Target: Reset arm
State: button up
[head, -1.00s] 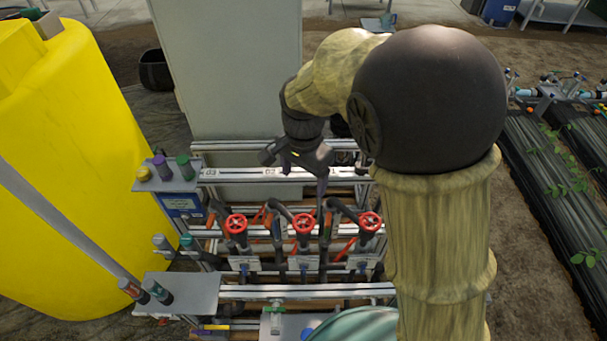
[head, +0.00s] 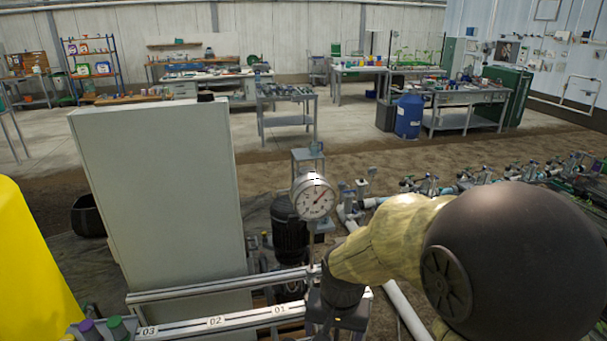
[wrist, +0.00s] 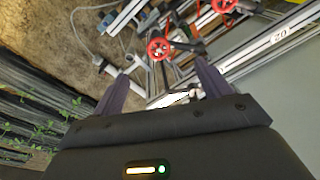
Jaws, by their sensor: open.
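My gripper (wrist: 160,92) shows in the wrist view with its two dark fingers apart and nothing between them. Beyond the fingers are the skid's metal rails and a red valve handwheel (wrist: 158,48); a second red handwheel (wrist: 223,5) is at the top edge. In the head view my arm reaches in from the lower right, and its wrist is over the labelled rail (head: 215,321) near the 01 mark. The fingertips are out of sight below the picture there.
A pressure gauge (head: 314,196) stands just behind my wrist. A tall grey cabinet (head: 160,190) is left of centre and a yellow tank (head: 30,265) at the far left. A dark motor (head: 289,232) sits behind the rail. Workbenches (head: 465,97) stand far back across open floor.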

jog(key=s+d+f+n+t, duration=0.1)
jog(key=s+d+n, duration=0.1)
jog(key=s+d, duration=0.3)
jog(key=d, duration=0.4)
jog(key=shift+s, duration=0.35)
jog(key=shift+d, duration=0.1)
jog(key=shift+c, duration=0.5)
